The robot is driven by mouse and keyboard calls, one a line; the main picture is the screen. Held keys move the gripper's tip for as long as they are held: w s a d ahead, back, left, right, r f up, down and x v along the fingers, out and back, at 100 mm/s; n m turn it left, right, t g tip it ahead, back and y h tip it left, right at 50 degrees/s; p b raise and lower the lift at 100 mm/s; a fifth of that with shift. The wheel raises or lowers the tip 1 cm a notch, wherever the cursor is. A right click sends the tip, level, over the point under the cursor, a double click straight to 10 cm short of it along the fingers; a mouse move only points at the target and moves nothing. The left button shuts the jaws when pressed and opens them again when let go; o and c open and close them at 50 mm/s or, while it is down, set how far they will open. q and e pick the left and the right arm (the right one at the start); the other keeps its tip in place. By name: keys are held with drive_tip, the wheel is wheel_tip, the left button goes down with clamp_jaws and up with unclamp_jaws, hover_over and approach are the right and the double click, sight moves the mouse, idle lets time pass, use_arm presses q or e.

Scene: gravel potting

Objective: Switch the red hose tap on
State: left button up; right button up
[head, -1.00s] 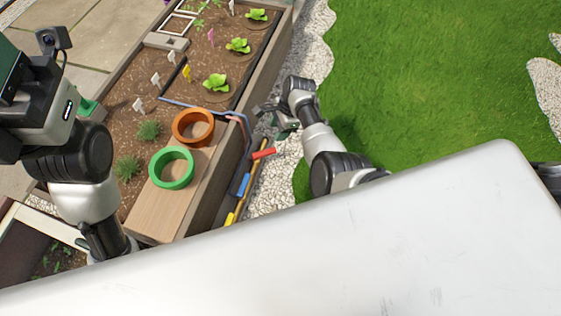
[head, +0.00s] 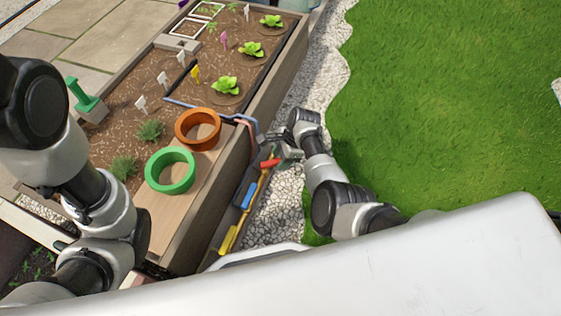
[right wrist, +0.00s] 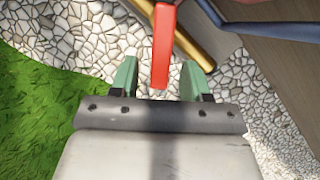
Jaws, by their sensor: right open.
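The red hose tap handle (head: 270,162) is a short red bar at the side of the wooden planter, above a yellow bar. It also shows in the right wrist view as a red lever (right wrist: 163,50) reaching down between the finger pads. My right gripper (head: 284,152) is beside the handle. Its two green fingers (right wrist: 161,80) are open, one on each side of the lever's lower end, with visible gaps.
An orange pot ring (head: 198,129) and a green pot ring (head: 170,171) stand on the planter's wooden board (head: 190,207). Blue (head: 250,195) and yellow (head: 228,240) handles sit along its side. Gravel (head: 280,205) and open grass (head: 440,110) lie to the right.

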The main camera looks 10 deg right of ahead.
drive_tip(key=shift+a+f, duration=0.1)
drive_tip(key=shift+f, duration=0.05)
clamp_jaws()
idle(0.4)
